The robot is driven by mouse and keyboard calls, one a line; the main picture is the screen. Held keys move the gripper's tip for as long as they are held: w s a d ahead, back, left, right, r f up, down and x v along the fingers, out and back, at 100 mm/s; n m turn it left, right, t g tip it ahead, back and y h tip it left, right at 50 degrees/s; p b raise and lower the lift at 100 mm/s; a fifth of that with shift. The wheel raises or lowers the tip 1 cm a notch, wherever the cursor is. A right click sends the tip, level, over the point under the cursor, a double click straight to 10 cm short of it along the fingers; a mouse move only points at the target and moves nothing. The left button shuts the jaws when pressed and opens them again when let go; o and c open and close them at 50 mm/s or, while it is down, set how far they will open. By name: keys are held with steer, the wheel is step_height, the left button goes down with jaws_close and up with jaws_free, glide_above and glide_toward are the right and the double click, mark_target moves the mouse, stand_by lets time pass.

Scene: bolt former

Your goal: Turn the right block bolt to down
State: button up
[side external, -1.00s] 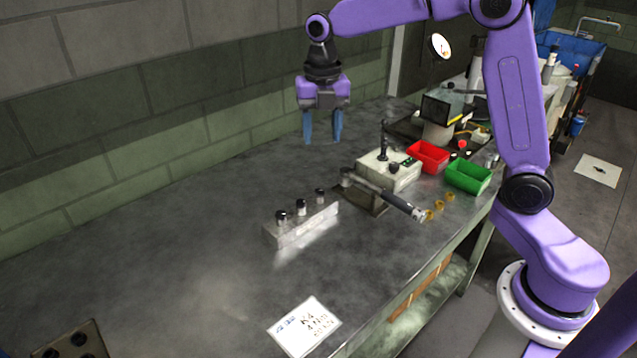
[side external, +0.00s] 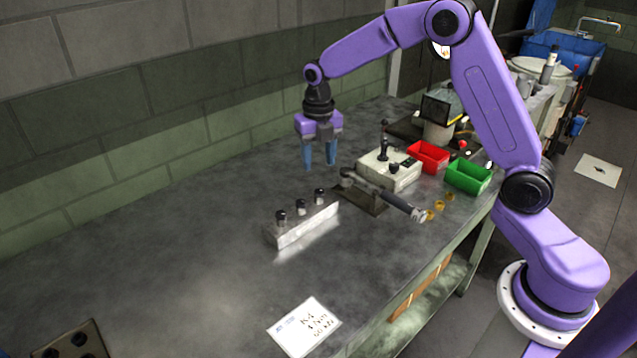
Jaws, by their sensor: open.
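A pale metal block (side external: 300,226) sits on the grey workbench with three dark-capped bolts standing up from its top. The right block bolt (side external: 320,196) is at the block's far right end and looks upright. The middle bolt (side external: 301,206) and the left bolt (side external: 281,217) stand in line with it. My gripper (side external: 320,165) points down with its two blue fingers apart and nothing between them. In the picture it is just above the right bolt and clear of it; its exact depth is hard to tell.
A device with a long dark lever (side external: 395,201) stands right of the block, beside a white control box (side external: 390,171). Red (side external: 428,157) and green (side external: 467,177) bins and several brass rings are farther right. A paper card (side external: 304,326) lies at the front.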

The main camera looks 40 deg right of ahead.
mark_target(318, 190)
step_height(318, 190, down, 8)
steer(key=shift+r, duration=0.15)
stand_by(0.3)
jaws_close()
